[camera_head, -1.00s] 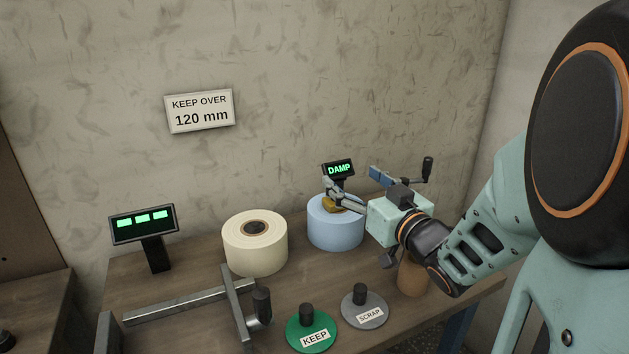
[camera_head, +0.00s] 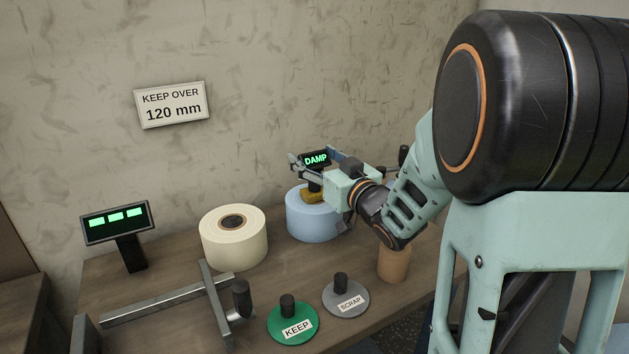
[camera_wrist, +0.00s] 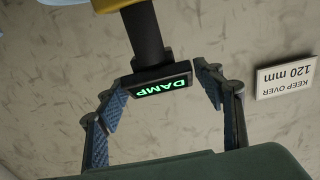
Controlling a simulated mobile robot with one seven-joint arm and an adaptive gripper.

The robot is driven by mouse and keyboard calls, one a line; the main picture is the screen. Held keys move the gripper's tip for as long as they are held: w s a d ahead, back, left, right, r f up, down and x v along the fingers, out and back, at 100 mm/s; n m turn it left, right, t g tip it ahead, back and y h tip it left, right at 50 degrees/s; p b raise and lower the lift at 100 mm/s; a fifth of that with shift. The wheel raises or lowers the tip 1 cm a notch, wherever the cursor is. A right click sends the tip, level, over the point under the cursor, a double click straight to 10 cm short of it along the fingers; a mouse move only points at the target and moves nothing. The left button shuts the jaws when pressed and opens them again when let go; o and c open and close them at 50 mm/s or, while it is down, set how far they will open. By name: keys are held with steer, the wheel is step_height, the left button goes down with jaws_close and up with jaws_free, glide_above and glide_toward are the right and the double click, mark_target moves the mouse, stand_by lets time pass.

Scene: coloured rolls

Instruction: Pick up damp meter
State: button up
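The damp meter (camera_head: 315,159) has a black head with a green DAMP display and a dark stem on a yellow base (camera_head: 318,195). It stands upright on top of the blue roll (camera_head: 312,222). My gripper (camera_head: 314,161) is at the meter's head, above the roll. In the wrist view the meter (camera_wrist: 162,89) appears upside down, between the two blue-padded fingers of my gripper (camera_wrist: 157,85). The fingers are apart, one at each side of the display and close to it. Whether either finger touches it I cannot tell.
A cream roll (camera_head: 234,245) stands left of the blue roll. A display stand (camera_head: 116,222) and a metal measuring bar (camera_head: 160,300) are further left. The green KEEP (camera_head: 292,328) and grey SCRAP (camera_head: 345,300) discs lie in front. A brown cylinder (camera_head: 394,264) stands right.

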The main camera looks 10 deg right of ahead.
steer(key=c, duration=1.5)
steer(key=shift+r, duration=0.15)
